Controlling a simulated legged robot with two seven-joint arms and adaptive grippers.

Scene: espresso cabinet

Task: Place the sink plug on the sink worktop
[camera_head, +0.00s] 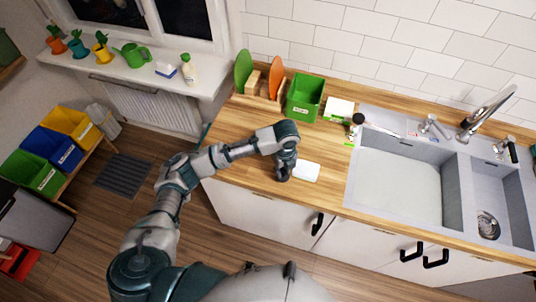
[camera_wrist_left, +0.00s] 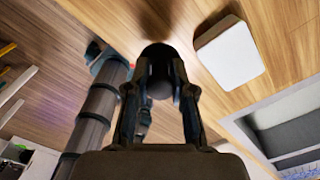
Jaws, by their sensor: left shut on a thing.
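My left gripper (camera_head: 284,173) is low over the wooden worktop (camera_head: 236,148), left of the sink, with its fingers pointing down. It also shows in the left wrist view (camera_wrist_left: 160,82), where its fingers are shut on a dark rounded object (camera_wrist_left: 157,64). This looks like the sink plug, though its full shape is hidden by the fingers. The plug is close to the wood; I cannot tell whether it touches. The grey double sink (camera_head: 451,190) is to the right. My right gripper is out of view.
A white rectangular block (camera_head: 306,171) lies just right of the gripper and also shows in the left wrist view (camera_wrist_left: 229,54). A green bin (camera_head: 304,97) and a rack with boards (camera_head: 262,88) stand at the back. Clear wood lies left of the gripper.

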